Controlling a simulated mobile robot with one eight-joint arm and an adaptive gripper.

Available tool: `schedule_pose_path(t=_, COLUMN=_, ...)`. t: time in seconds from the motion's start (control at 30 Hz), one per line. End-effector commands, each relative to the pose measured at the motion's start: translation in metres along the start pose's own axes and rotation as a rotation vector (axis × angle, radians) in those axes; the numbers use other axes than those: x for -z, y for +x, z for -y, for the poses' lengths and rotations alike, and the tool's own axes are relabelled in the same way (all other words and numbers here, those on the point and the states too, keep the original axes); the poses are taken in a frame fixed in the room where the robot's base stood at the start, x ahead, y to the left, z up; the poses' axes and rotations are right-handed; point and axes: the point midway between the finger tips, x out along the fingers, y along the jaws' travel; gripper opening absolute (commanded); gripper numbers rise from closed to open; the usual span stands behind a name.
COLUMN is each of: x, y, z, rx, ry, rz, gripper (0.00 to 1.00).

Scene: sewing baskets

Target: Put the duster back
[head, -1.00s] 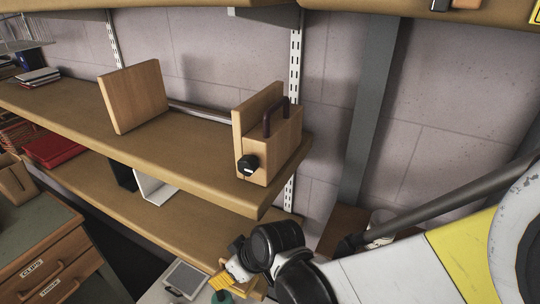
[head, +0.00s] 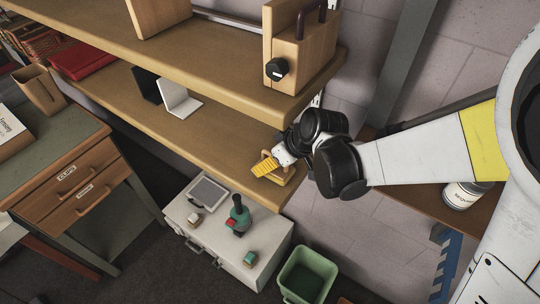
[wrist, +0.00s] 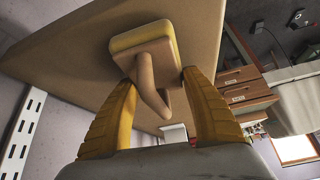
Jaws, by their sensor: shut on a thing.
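The duster, a wooden block with a pale face and a curved wooden handle, shows large in the wrist view (wrist: 145,48). Its handle lies between the yellow fingers of my gripper (wrist: 162,108), which is shut on it. In the head view my gripper (head: 266,168) is at the right end of the lower shelf (head: 215,145), under the upper shelf. The duster (head: 284,178) shows there only in part, beside the fingers. I cannot tell whether it touches the shelf.
A wooden box with a dark handle (head: 305,52) stands at the upper shelf's right end. A white bookend (head: 180,105) stands on the lower shelf.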

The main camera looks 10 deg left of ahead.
Motion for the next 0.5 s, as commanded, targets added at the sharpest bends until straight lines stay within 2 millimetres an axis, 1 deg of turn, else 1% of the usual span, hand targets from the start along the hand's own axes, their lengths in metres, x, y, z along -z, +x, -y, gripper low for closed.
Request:
schedule_pose_path(t=0.07, x=-0.002, y=0.0032, z=0.0, rx=0.0, ry=0.0, rz=0.0, gripper=0.24)
schedule_pose_path(t=0.1, x=-0.0019, y=0.003, z=0.0, rx=0.0, ry=0.0, rz=0.0, gripper=0.63)
schedule_pose_path(t=0.13, x=-0.0016, y=0.0025, z=0.0, rx=0.0, ry=0.0, rz=0.0, gripper=0.72)
schedule_pose_path(t=0.17, x=-0.0015, y=0.0024, z=0.0, rx=0.0, ry=0.0, rz=0.0, gripper=0.78)
schedule_pose_path(t=0.5, x=0.0003, y=-0.0005, z=0.0002, rx=0.0, ry=0.0, rz=0.0, gripper=0.78)
